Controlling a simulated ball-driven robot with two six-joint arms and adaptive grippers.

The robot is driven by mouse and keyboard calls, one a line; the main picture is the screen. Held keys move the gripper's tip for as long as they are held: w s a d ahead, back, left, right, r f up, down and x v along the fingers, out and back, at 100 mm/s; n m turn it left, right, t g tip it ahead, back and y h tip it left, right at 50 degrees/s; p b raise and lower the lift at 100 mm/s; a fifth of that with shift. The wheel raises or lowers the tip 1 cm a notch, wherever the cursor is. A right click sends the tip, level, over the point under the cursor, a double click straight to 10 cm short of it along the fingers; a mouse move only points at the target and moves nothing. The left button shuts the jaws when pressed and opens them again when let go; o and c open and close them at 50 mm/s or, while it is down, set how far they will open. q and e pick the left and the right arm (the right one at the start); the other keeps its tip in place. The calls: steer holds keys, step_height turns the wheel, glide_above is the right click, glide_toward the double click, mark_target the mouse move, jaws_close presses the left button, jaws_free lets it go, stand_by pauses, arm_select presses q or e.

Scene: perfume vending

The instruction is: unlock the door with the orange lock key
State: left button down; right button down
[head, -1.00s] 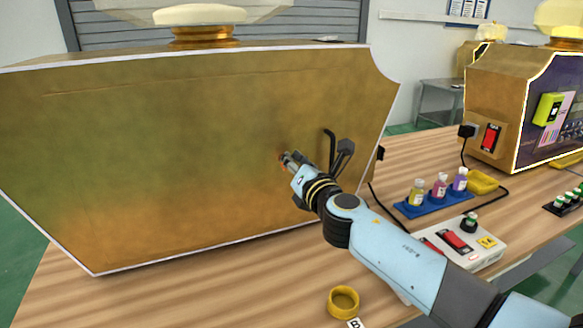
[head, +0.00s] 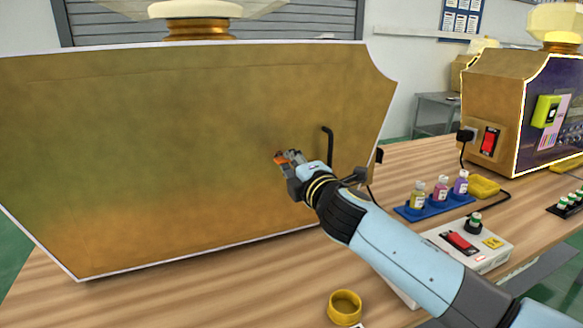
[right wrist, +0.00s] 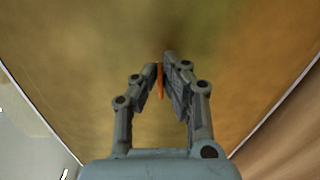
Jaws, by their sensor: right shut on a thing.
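My right gripper (head: 287,159) is at the brown-gold panel (head: 170,150) of the large machine, left of a black handle (head: 329,146). It is shut on the orange key (right wrist: 160,82), which shows as a thin orange strip between the fingertips in the right wrist view. The fingers (right wrist: 164,72) point at the panel. The fingers hide most of the key, and I cannot tell whether its tip is in a lock. My left gripper is not in view.
A yellow ring (head: 345,307) lies on the wooden table in front. A blue rack (head: 433,205) with small bottles and a control box (head: 470,242) with a red switch stand to the right. A second machine (head: 505,105) stands behind them.

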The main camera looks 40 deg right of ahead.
steer(key=shift+f+m, duration=0.1)
steer(key=shift+m, duration=0.4)
steer(key=shift+b, duration=0.3)
steer(key=c, duration=1.5)
jaws_free()
steer(key=v, duration=1.2)
